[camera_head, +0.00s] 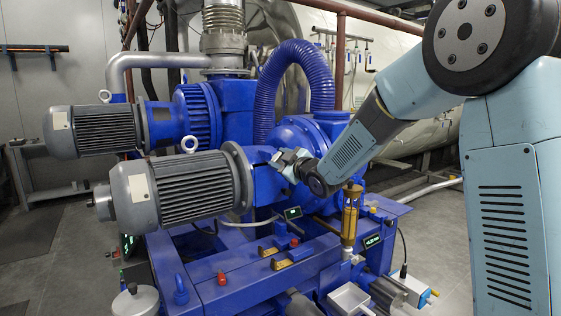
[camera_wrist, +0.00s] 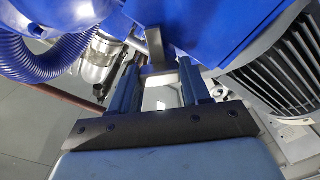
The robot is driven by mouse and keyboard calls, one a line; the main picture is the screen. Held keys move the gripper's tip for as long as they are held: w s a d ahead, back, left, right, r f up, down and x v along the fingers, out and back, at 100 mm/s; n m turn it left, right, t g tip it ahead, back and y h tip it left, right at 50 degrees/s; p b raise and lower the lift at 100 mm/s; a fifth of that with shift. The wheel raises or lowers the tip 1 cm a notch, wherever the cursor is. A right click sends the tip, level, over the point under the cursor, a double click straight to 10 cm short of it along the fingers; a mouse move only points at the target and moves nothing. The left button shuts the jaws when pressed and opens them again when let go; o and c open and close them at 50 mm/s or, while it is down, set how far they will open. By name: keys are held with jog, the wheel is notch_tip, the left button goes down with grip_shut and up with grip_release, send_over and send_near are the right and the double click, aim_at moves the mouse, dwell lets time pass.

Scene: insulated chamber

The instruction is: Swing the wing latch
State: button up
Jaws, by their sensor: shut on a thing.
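A grey metal tab, which looks like the wing latch (camera_wrist: 154,42), stands out from the blue housing at the top middle of the wrist view. My gripper (camera_wrist: 158,68) reaches up to it, its two dark blue fingers on either side of the tab's lower end, shut on it. The exact contact is partly hidden by the fingertips. In the head view my gripper (camera_head: 290,163) is against the blue machine, between the front grey motor and the round blue pump casing. The latch cannot be made out separately there.
The front grey motor (camera_head: 188,190) lies close left of my gripper. The blue ribbed hose (camera_head: 287,75) arches above and behind. A brass-coloured fitting (camera_head: 350,215) stands upright below and right of my gripper. Open floor (camera_head: 50,245) shows at left.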

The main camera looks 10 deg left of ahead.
jog(key=shift+f+m, duration=0.15)
jog(key=shift+m, duration=2)
jog(key=shift+f+m, duration=0.15)
jog(key=shift+m, duration=2)
jog(key=o, duration=1.1)
jog(key=shift+r, duration=0.2)
jog(key=shift+c, duration=0.2)
jog(key=shift+s+d, duration=0.1)
jog(key=v, duration=1.3)
jog(key=shift+s, duration=0.2)
jog(key=shift+d+f, duration=0.1)
jog(key=shift+d, duration=0.1)
